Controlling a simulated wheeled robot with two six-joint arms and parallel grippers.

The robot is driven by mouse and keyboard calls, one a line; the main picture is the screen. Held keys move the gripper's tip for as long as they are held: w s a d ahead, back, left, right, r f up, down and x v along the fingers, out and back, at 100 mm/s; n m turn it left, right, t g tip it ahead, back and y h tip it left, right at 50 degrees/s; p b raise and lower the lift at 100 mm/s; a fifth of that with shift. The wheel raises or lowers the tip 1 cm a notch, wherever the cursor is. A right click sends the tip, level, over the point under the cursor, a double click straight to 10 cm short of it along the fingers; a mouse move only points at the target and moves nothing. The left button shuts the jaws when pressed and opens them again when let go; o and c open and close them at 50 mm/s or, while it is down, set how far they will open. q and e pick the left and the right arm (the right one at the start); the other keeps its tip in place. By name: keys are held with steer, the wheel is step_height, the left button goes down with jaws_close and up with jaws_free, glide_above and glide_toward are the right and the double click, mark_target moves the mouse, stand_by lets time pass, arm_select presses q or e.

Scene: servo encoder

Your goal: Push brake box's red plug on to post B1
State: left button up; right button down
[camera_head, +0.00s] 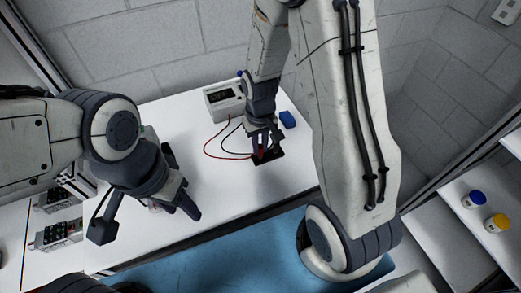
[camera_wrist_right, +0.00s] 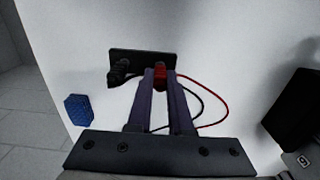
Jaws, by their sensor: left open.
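The red plug (camera_wrist_right: 160,78) shows between the fingertips of my right gripper (camera_wrist_right: 160,72), which is shut on it at the edge of a small black terminal plate (camera_wrist_right: 143,60). A black plug or post (camera_wrist_right: 118,71) stands on the same plate, beside the gripper. Whether the plug is seated on a post is hidden by the fingers. In the head view my right gripper (camera_head: 264,150) is over the plate (camera_head: 270,160). The likely brake box, a pale box with a dark display (camera_head: 224,100), stands at the back. My left gripper (camera_head: 182,187) is open and empty, above the table's left part.
Red (camera_head: 210,155) and black leads loop on the white table (camera_head: 230,190) between box and plate. A blue block (camera_head: 288,119) lies right of the plate. Boxes with knobs (camera_head: 55,235) stand far left. Blue-lidded (camera_head: 474,199) and yellow-lidded (camera_head: 497,222) jars stand far right.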

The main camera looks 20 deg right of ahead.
mark_target(261, 147)
steer(key=shift+r, duration=0.1)
stand_by(0.4)
steer(key=shift+r+p, duration=2.35)
steer(key=shift+r, duration=0.15)
steer(key=shift+s+d+f, duration=0.1)
steer(key=shift+f, duration=0.05)
